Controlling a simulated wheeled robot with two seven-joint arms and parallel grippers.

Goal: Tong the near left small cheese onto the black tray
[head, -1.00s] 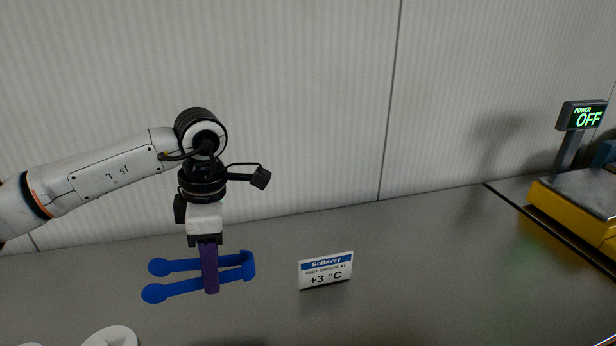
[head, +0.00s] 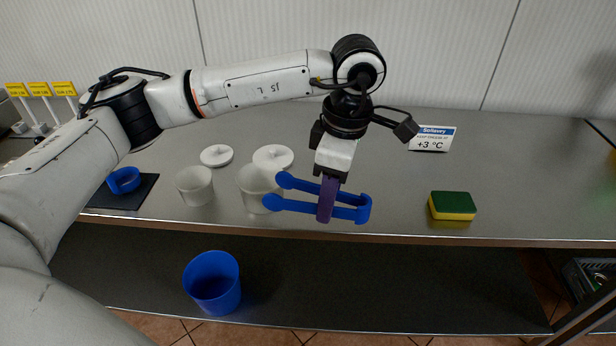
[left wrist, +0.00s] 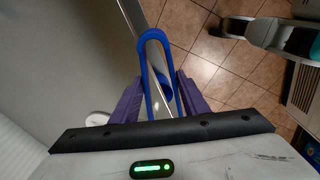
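My left gripper (head: 328,198) has purple fingers shut on blue tongs (head: 294,183), held up over the front part of the grey counter. The tongs' two arms point left in the head view, their round tips apart with nothing between them. The tongs also show between the purple fingers in the left wrist view (left wrist: 148,62). A flat black piece (head: 140,195), which may be the black tray, lies on the counter at left with a blue ring-shaped thing (head: 124,180) at it, partly behind my arm. I see no cheese. My right gripper is not in view.
White tubs (head: 195,186) and (head: 254,188) and white lids (head: 217,155) and (head: 273,157) are left of the tongs. A green-yellow sponge (head: 452,206) is right. A price sign (head: 432,139) stands behind. A blue bin (head: 212,283) stands on the lower shelf. Yellow tags (head: 40,88) are far left.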

